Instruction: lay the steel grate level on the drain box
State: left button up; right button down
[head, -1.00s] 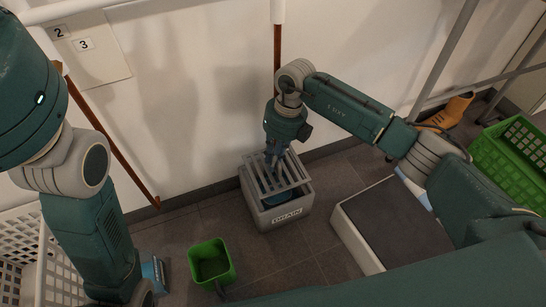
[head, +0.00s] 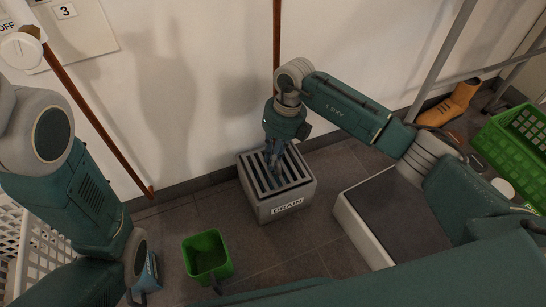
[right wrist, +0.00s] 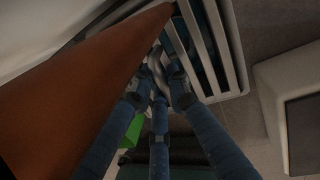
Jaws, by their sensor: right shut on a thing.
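The steel grate (head: 290,172) lies across the top of the grey drain box (head: 300,202), which carries a DRAIN label. It looks about level with the rim, its far-left part partly hidden by my gripper. My right gripper (head: 274,170) points down at the grate and is shut on one of its bars. In the right wrist view, the gripper fingers (right wrist: 162,82) close together at the bars of the grate (right wrist: 200,40).
A green bucket (head: 207,257) stands front left of the box. A dark-topped white platform (head: 395,222) stands right of it. A brown pole (head: 277,60) leans behind the box. An orange boot (head: 452,103) and green crate (head: 512,150) are at the right.

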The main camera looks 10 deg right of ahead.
jog(key=shift+f, duration=0.55)
jog(key=c, duration=1.6)
grip_release()
jog(key=r, duration=0.4)
jog(key=d+r, duration=0.1)
jog(key=r, duration=0.3)
jog(key=d+r, duration=0.1)
jog(key=r, duration=0.2)
jog(key=shift+w+d+r, duration=0.1)
jog(key=shift+w+r, duration=0.15)
jog(key=shift+r, duration=0.15)
